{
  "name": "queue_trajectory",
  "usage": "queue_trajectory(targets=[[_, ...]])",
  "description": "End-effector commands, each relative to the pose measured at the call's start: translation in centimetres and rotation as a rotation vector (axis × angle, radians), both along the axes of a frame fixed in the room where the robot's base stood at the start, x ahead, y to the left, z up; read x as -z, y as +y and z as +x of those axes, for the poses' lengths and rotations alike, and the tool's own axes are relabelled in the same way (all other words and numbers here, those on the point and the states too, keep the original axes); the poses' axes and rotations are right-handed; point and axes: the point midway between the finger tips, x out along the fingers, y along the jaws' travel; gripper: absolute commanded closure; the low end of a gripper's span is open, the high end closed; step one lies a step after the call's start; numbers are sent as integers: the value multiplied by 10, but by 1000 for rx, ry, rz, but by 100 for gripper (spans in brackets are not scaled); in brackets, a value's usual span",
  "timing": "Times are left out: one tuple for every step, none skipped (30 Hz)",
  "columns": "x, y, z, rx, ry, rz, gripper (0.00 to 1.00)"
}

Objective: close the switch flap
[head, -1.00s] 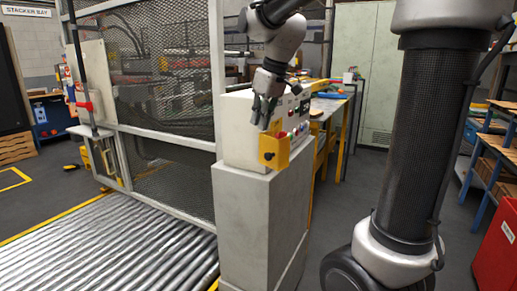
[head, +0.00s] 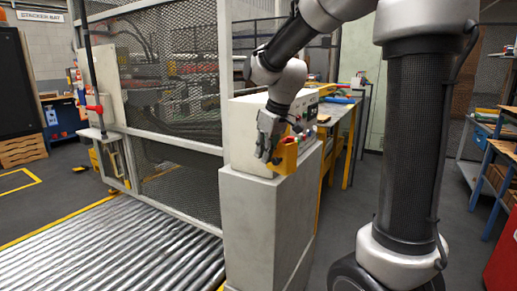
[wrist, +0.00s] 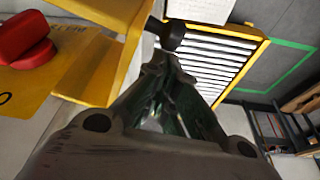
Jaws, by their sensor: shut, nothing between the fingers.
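The yellow switch flap (head: 287,157) is on the front of the pale control box on a grey pedestal. In the wrist view the flap (wrist: 108,42) stands out from a yellow plate (wrist: 35,88), and a red button (wrist: 27,40) shows uncovered beside it. The flap looks open. A black knob (wrist: 168,33) sits on the flap's outer side. My gripper (head: 266,157) is shut and empty, just left of the flap in the head view. Its fingertips (wrist: 160,65) are close to the knob; I cannot tell whether they touch.
The control box (head: 245,130) has several small buttons on its right-hand face. A mesh fence (head: 170,100) and a roller conveyor (head: 120,250) lie to the left. A workbench (head: 335,120) stands behind the pedestal (head: 260,225). Open floor lies to the right of it.

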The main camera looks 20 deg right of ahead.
Motion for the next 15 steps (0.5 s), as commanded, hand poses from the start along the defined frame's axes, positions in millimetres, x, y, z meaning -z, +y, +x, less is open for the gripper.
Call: queue_trajectory(targets=[[-1, -1, -3, 0, -1, 0, 100], [-1, -2, -4, 0, 0, 0, 100], [-1, -2, -5, -1, 0, 0, 100], [-1, -3, -5, -1, 0, 0, 100], [-1, -3, -6, -1, 0, 0, 100], [-1, -3, -6, -1, 0, 0, 100], [-1, -3, -6, -1, 0, 0, 100], [-1, -3, -6, -1, 0, 0, 100], [-1, -3, -6, -1, 0, 0, 100], [-1, -3, -6, -1, 0, 0, 100], [-1, -3, -6, -1, 0, 0, 100], [-1, -3, -6, -1, 0, 0, 100], [-1, -3, -6, -1, 0, 0, 100], [-1, -3, -6, -2, 0, -1, 100], [-1, -3, -6, -4, 0, 0, 100]])
